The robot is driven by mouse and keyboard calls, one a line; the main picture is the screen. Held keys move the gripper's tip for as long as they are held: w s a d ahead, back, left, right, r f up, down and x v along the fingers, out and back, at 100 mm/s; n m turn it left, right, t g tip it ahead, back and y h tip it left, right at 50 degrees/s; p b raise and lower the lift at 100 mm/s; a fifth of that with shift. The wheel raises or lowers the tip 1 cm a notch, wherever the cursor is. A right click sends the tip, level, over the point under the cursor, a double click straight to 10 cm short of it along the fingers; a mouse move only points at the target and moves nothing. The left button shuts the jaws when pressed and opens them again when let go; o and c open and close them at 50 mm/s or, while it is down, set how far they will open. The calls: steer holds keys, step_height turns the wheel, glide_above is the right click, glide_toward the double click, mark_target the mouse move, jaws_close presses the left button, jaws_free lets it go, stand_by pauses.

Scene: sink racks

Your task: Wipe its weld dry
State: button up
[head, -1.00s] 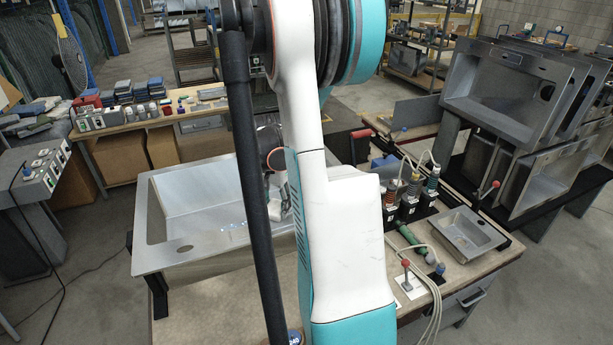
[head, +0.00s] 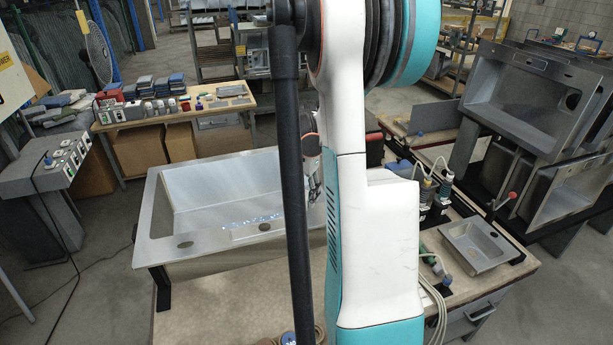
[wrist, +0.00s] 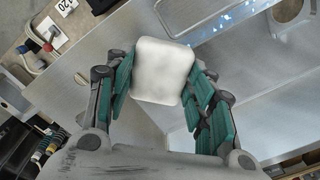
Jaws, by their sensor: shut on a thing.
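The large steel sink (head: 163,205) lies on the bench, its basin facing up. A line of bright, wet-looking specks (head: 250,217) runs along an inside edge of it; specks also show in the wrist view (wrist: 222,20) along a seam, where I take the weld to be. My gripper (wrist: 163,75) is shut on a white, rounded pad (wrist: 163,72), held between its green-lined fingers. The pad is just short of the specks in the picture; whether it touches steel I cannot tell. In the head view my arm hides most of the gripper and the pad.
A small steel basin (head: 477,246) and upright cabled tools (head: 443,190) stand on the bench at right. Stacked sinks (head: 535,95) stand on a rack behind them. A control console (head: 50,165) is at left.

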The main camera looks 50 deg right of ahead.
steer(key=shift+w+a+r, duration=0.1)
steer(key=shift+a+r, duration=0.1)
steer(key=shift+r, duration=0.4)
steer(key=shift+d+r+p, duration=0.15)
steer(key=shift+r+p, duration=0.45)
steer(key=shift+r, duration=0.15)
steer(key=shift+r+p, duration=0.8)
steer(key=shift+r, duration=0.75)
steer(key=shift+r, duration=0.1)
